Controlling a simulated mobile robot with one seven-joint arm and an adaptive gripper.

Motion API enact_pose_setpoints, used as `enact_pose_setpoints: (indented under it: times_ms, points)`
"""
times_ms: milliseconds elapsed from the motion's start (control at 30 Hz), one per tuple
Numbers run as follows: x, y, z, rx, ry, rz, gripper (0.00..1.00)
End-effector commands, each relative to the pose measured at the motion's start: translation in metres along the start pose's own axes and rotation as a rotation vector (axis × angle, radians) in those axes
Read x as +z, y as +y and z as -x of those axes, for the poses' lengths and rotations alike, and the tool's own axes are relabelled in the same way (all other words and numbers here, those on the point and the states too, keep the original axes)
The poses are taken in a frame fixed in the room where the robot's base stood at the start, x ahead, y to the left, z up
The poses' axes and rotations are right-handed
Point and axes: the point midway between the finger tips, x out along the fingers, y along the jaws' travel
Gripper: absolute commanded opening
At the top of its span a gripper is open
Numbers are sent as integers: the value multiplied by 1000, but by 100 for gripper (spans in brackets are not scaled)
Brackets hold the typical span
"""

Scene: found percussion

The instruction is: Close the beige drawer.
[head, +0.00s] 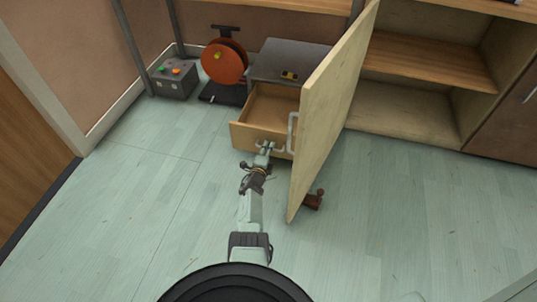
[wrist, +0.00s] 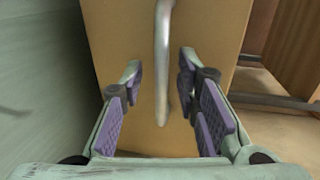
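The beige drawer (head: 247,136) is pulled open from a low cabinet, and its empty-looking inside shows from above. Its front (wrist: 215,40) fills the middle of the wrist view, with a grey metal bar handle (wrist: 162,30). My gripper (head: 265,147) is at the drawer front. In the wrist view my gripper (wrist: 160,68) is open, with purple-padded fingers apart on either side of the handle. Gaps show between the handle and both fingers. I cannot tell whether my gripper touches the drawer front.
A beige cabinet door (head: 325,100) stands open just right of the drawer. A brown object (head: 314,199) is on the floor by its lower edge. An orange reel (head: 223,62), a grey button box (head: 175,78) and a grey metal case (head: 290,62) are behind. Floor at left is clear.

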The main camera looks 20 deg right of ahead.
Motion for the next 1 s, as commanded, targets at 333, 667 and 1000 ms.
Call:
enact_pose_setpoints:
  times_ms: [333,667,1000]
  points:
    - [0,-1,-11,0,0,-1,29]
    - [0,-1,-10,0,0,-2,16]
    - [0,-1,-10,0,0,-2,0]
